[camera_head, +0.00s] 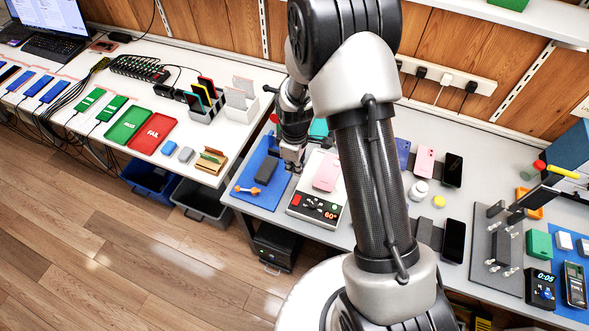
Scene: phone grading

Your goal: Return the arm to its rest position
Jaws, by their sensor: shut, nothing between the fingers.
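My gripper (292,163) points down over the left part of the grey table (265,211). It is shut with nothing between the fingers, though its tips are small in this view. It hangs between a blue mat (249,185) and a white heating plate (300,203) whose red display reads 60°. A pink phone (327,172) lies on the heating plate, just right of my gripper. A dark block (266,170) and an orange-handled tool (247,189) lie on the blue mat. My arm crosses the middle of the view and hides part of the table behind it.
Phones (453,170), a white jar (418,190) and a fixture plate (497,250) with upright posts lie right of my arm. The white bench (205,125) at left holds a green tray (128,124), a red tray (153,132) and phone racks (240,101). Wooden floor is clear at lower left.

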